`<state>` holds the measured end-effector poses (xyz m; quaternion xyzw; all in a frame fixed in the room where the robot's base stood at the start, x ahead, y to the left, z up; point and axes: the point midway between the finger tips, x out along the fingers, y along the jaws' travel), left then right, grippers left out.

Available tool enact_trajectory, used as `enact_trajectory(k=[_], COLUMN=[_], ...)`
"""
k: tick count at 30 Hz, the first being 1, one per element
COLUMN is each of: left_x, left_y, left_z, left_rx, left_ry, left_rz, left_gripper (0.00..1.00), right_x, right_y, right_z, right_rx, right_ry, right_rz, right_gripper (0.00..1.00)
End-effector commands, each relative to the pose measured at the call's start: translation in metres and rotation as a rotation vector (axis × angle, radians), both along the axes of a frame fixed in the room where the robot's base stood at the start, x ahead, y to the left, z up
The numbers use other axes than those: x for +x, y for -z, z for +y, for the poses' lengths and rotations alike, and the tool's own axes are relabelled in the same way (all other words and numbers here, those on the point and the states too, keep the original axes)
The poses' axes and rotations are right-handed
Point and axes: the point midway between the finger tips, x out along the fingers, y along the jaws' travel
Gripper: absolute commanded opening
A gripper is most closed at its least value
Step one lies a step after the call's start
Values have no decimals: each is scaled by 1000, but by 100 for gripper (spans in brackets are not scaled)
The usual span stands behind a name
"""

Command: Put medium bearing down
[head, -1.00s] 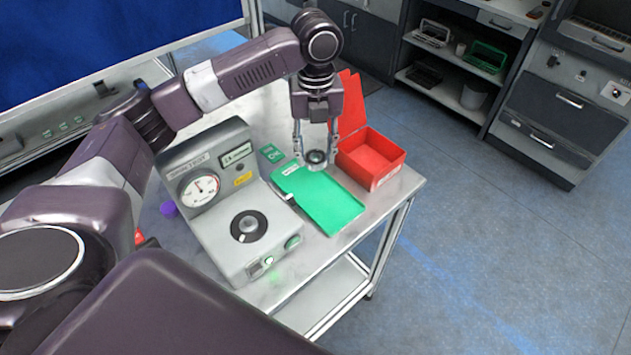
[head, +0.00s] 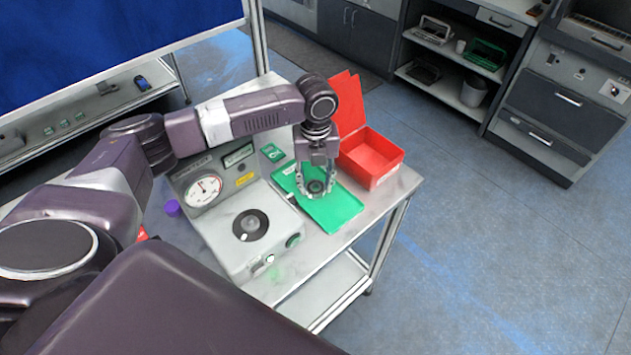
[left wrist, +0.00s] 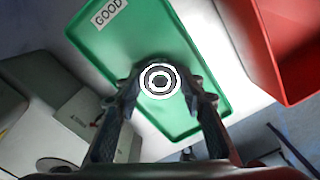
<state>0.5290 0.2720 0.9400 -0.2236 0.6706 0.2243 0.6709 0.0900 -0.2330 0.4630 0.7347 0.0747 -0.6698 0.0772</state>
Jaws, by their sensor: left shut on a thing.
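The medium bearing (head: 315,187) is a small metal ring with a dark centre, and it also shows in the left wrist view (left wrist: 160,81). My left gripper (head: 316,190) is shut on it, with one finger on each side in the left wrist view (left wrist: 160,88). The bearing is over the green tray (head: 338,212), which carries a "GOOD" label in the left wrist view (left wrist: 108,13). I cannot tell whether the bearing touches the tray floor. My right gripper is not in view.
A red open box (head: 371,172) stands right beside the green tray. A grey testing machine (head: 225,235) with a dial stands to the left. A purple piece (head: 172,207) lies left of the machine. The table's right edge is close to the tray.

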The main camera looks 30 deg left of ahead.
Motion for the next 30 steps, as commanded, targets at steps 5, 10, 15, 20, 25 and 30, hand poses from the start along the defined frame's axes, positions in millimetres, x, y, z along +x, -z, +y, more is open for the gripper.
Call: enact_trajectory(k=[5,10,15,20,25,30], left_x=[0,0,0,1,2,2], left_y=[2,2,2,-6,-36,-74], left_z=[0,0,0,0,0,0], left_rx=[0,0,0,-1,-2,-1], left_ry=[0,0,0,0,-1,0], left_rz=[0,0,0,-3,-6,-6], left_gripper=[43,54,54,54,54,54], right_x=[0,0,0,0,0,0], right_y=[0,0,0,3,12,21], right_z=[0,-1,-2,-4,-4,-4], right_rx=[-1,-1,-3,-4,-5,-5], right_ry=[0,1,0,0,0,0], right_rz=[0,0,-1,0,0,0], right_gripper=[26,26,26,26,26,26])
